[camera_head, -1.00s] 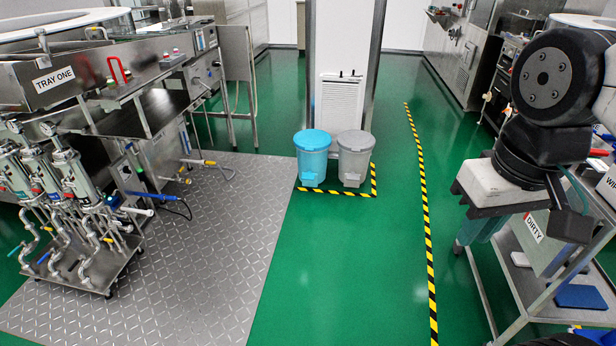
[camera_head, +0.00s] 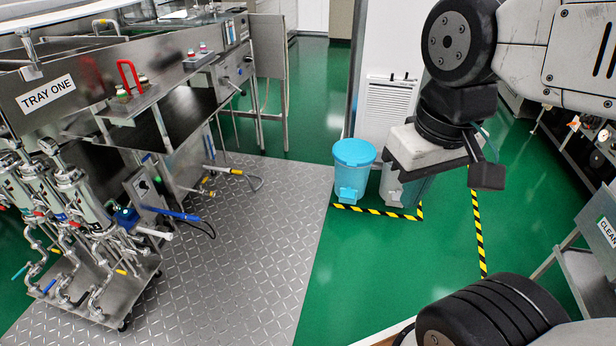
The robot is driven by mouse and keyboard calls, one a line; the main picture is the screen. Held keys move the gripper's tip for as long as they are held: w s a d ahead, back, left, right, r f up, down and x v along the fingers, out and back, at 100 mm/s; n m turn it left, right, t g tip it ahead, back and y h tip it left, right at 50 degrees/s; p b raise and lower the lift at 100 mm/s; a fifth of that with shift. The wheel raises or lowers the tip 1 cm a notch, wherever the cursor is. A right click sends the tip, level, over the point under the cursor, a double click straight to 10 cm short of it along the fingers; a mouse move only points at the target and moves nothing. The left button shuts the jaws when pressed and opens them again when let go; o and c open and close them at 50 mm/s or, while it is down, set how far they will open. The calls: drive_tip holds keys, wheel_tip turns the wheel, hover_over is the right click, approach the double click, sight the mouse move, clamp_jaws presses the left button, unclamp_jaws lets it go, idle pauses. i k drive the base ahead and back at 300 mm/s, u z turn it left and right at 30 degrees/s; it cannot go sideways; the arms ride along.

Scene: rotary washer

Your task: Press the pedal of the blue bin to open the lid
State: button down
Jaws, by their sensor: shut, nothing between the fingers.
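The blue bin (camera_head: 354,165) stands upright on the green floor in front of the white panel, its lid shut. Its pedal (camera_head: 347,195) is the small light-blue block low on its front, facing me, and nothing covers it. My gripper (camera_head: 413,190) hangs from my arm to the right of the blue bin in the picture, pointing down. It is shut and empty, apart from the pedal, and its fingers are hard to make out against the grey bin behind.
A grey bin (camera_head: 389,187) stands right of the blue one, partly hidden by my gripper. Yellow-black tape (camera_head: 375,211) edges the bins' spot. The steel washer bench (camera_head: 70,120) and pump cart (camera_head: 95,290) stand at left. A shelf cart (camera_head: 590,260) is at right. Floor before the bins is clear.

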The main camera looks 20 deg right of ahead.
sight(348, 194)
drive_tip(key=z, duration=0.15)
drive_tip(key=i, duration=2.3)
drive_tip(key=z, duration=0.45)
